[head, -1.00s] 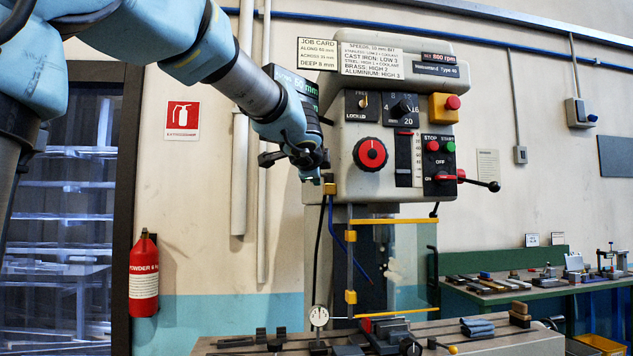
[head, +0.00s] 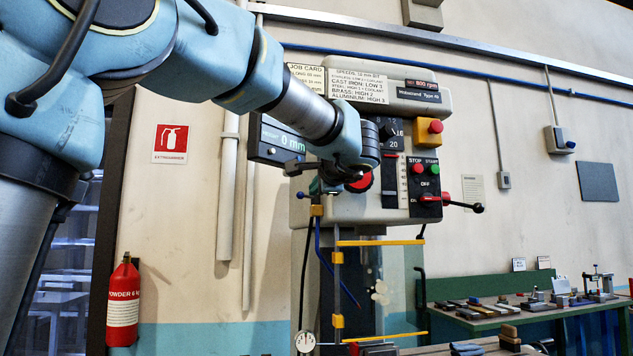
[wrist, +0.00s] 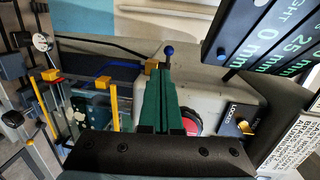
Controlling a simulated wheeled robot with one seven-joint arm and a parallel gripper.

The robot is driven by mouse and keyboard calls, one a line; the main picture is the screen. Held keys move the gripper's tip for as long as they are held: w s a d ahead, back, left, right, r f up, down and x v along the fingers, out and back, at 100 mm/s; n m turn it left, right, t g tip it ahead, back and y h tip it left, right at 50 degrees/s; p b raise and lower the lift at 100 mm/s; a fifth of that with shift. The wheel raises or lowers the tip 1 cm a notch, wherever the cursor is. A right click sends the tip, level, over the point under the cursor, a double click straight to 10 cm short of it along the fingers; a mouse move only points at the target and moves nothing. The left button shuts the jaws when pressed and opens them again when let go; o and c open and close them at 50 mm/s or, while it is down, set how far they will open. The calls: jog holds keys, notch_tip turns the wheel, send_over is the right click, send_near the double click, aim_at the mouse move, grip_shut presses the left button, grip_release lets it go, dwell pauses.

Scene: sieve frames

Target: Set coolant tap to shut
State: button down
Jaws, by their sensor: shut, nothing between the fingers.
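The coolant tap has a yellow-brass body (head: 317,211) on the left side of the drill head, above a blue hose. A blue ball (head: 300,195) on a short lever sticks out to its left. In the wrist view the blue ball (wrist: 168,50) stands just beyond the green fingertips, and the brass body (wrist: 151,66) lies just left of them. My gripper (head: 317,187) is shut and empty, close above the tap. In the wrist view its green fingers (wrist: 160,70) lie together and hide part of the lever. I cannot tell whether they touch it.
The red dial (head: 360,183) is partly behind my wrist; it also shows beside the fingers in the wrist view (wrist: 190,121). A dark readout box (head: 275,140) is close to my forearm. The guard with yellow bars (head: 380,242) stands below. Open wall space lies left of the drill.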

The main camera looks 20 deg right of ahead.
aim_at(298, 197)
jog(key=w+p, duration=0.1)
jog(key=w, duration=0.2)
jog(key=w+d+p, duration=0.1)
jog(key=w+p, duration=0.1)
jog(key=w, duration=0.1)
jog(key=w+p, duration=0.2)
jog(key=w, duration=0.2)
jog(key=shift+d, duration=0.2)
jog(key=shift+b, duration=0.3)
jog(key=shift+w+a+f+b, duration=0.1)
jog(key=shift+a+b, duration=0.1)
jog(key=shift+b, duration=0.1)
jog(key=shift+m+h, duration=0.4)
jog(key=shift+h, duration=0.1)
jog(key=shift+w+a+m+h+b, duration=0.3)
jog(key=shift+h+b, duration=0.1)
jog(key=shift+b, duration=0.35)
jog(key=shift+w+a+m+g+h+b, duration=0.15)
jog(key=shift+w+a+m+h+b, duration=0.15)
jog(key=shift+w+b, duration=0.4)
jog(key=shift+w+a+m+g+h+b, duration=0.2)
jog(key=shift+w+a+h+b, duration=0.2)
jog(key=shift+w, duration=0.55)
jog(key=shift+w+a+m+g+h+b, duration=0.2)
jog(key=shift+w+a+h+b, duration=0.15)
jog(key=shift+w+b, duration=0.35)
jog(key=shift+w, duration=0.15)
